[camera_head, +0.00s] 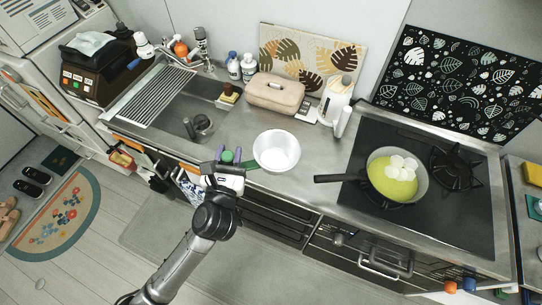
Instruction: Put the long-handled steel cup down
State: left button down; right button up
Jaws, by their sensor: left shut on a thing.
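The long-handled steel cup (276,151) is a pale, round, open vessel at the counter's front edge, in the middle of the view. Its mouth faces up and it looks empty. A green handle runs from its left side to my left gripper (229,157). The left gripper is shut on this handle, with its purple fingertips pointing towards the back of the counter. I cannot tell whether the cup's base touches the counter. My right gripper is not in view.
The sink (185,105) with a drying rack (152,95) lies left. A beige case (275,93) and a white kettle (335,99) stand behind the cup. A pan (416,187) sits on the stove at right, its handle pointing left. Some counter is bare between cup and stove.

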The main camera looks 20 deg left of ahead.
pick_arm(q)
jog(key=w+d+f+n+g+y+b, duration=0.1)
jog(key=w+d+f+b, duration=0.2)
jog(key=w+f+b, duration=0.4)
jog(key=w+d+f+n+y+b, duration=0.1)
jog(key=w+d+f+b, duration=0.2)
jog(key=w+f+b, duration=0.45)
jog(key=shift+w+a+f+p, duration=0.15)
jog(key=shift+w+a+f, duration=0.5)
jog(key=shift+a+f, duration=1)
jog(key=shift+w+a+f+p, duration=0.2)
jog(key=shift+w+a+f, duration=0.5)
jog(key=shift+a+f, duration=0.95)
jog(key=shift+w+a+f+p, duration=0.15)
jog(key=shift+w+a+f, duration=0.5)
jog(key=shift+a+f, duration=1)
jog(key=shift+a+r, duration=0.4)
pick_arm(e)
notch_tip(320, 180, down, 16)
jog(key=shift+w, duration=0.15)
pick_arm(q)
jog(key=shift+f, duration=0.1)
jog(key=c, duration=1.3)
grip_release()
jog(key=shift+f, duration=0.1)
jog(key=o, duration=0.5)
